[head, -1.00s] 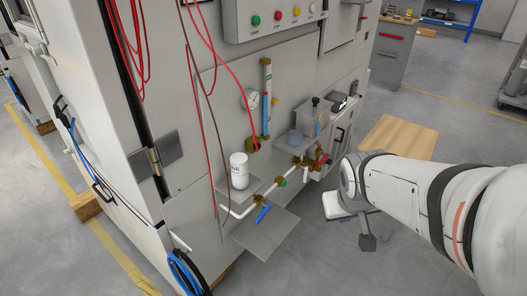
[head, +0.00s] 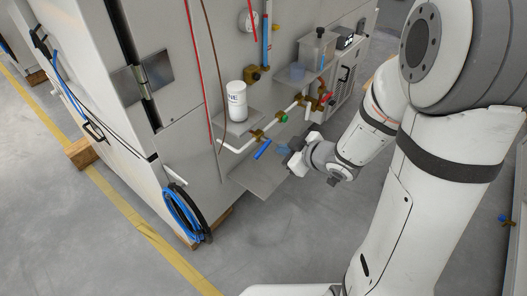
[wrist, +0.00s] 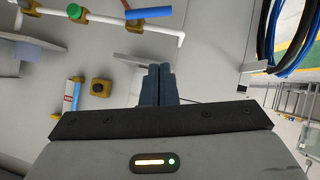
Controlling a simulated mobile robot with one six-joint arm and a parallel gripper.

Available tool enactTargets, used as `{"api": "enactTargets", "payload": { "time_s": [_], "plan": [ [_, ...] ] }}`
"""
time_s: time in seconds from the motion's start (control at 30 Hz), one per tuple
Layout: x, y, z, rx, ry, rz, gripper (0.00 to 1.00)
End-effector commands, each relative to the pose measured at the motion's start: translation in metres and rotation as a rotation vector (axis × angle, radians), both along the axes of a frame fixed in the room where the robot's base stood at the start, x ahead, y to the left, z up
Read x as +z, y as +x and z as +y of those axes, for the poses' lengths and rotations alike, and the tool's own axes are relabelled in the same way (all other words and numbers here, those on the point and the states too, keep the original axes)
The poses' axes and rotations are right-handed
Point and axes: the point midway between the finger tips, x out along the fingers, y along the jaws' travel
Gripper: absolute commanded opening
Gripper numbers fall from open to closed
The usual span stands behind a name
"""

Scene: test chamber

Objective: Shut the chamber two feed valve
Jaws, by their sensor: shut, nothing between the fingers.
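A blue lever handle (head: 263,149) sits on a brass valve body (head: 257,134) in the white pipe (head: 238,146) low on the machine's front. The lever also shows in the wrist view (wrist: 148,13), near the top edge. No label tells me which valve belongs to chamber two. A green-capped fitting (head: 283,117) and a red-handled valve (head: 327,98) sit farther right along the pipework. My gripper (head: 288,152) is just right of the blue lever, apart from it. In the wrist view its fingers (wrist: 159,70) are shut and empty, pointing at the panel below the lever.
A white canister (head: 237,101) stands on a small shelf above the pipe. A flat grey plate (head: 255,176) juts out under the lever. Blue and black hoses (head: 186,211) hang coiled at the lower left. A clear container (head: 315,49) is at the upper right. Open floor lies in front.

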Motion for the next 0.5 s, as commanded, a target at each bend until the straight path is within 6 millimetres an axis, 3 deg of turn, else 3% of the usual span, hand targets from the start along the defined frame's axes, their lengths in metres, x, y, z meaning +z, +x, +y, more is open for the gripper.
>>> {"api": "enactTargets", "payload": {
  "time_s": [0.5],
  "plan": [
    [-0.007,0.013,0.012,0.001,0.002,0.007,0.00]
  ]
}}
